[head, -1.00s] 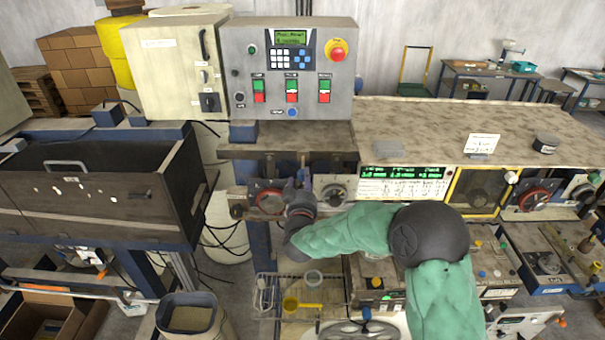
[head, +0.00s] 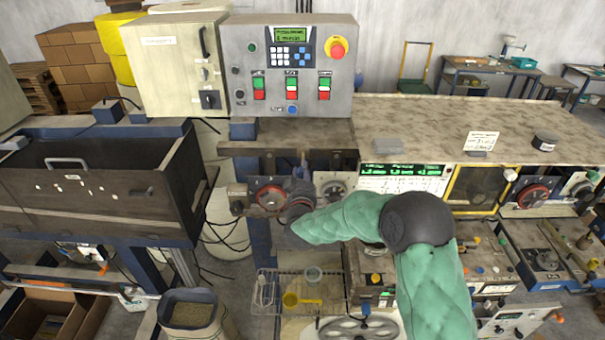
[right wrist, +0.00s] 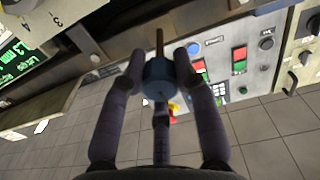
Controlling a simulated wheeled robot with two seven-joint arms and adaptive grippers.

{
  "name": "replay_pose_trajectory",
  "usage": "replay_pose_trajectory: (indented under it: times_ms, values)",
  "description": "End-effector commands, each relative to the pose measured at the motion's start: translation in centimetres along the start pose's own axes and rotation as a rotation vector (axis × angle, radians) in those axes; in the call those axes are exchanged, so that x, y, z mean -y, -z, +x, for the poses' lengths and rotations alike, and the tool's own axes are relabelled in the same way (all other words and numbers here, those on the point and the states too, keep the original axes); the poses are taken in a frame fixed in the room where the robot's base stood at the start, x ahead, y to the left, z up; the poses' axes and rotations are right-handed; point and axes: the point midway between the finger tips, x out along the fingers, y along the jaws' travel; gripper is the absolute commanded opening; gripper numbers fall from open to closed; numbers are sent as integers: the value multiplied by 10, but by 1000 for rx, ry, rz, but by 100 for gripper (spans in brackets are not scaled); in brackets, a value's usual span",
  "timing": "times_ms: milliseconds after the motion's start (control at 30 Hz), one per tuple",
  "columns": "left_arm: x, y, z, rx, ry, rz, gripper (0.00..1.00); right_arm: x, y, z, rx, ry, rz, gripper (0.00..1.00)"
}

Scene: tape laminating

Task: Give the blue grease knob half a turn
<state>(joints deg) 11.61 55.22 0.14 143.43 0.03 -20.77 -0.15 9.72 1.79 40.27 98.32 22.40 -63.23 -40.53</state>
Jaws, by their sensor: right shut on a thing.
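The blue knob (right wrist: 158,76) sits between my right gripper's fingers (right wrist: 160,62) in the right wrist view, with a thin brown stem beyond it. The fingers are shut on it from both sides. In the head view my right gripper (head: 292,194) is at the machine's front, beside the red-ringed dial (head: 270,198). My wrist and sleeve hide the knob there, and its turn angle cannot be read. My left gripper is not in view.
A grey control box (head: 290,65) stands above the gripper. A second dial (head: 334,191) is close on its right. A dark open bin (head: 90,215) stands at left.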

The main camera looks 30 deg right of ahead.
Motion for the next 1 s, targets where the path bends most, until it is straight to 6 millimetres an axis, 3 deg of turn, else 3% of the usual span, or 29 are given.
replay_pose_trajectory:
  times_ms: [367,1000]
  values:
    - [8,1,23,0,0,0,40,1,-3,0,-3,0,107,0]
    - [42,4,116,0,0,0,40,1,-6,0,-2,2,681,0]
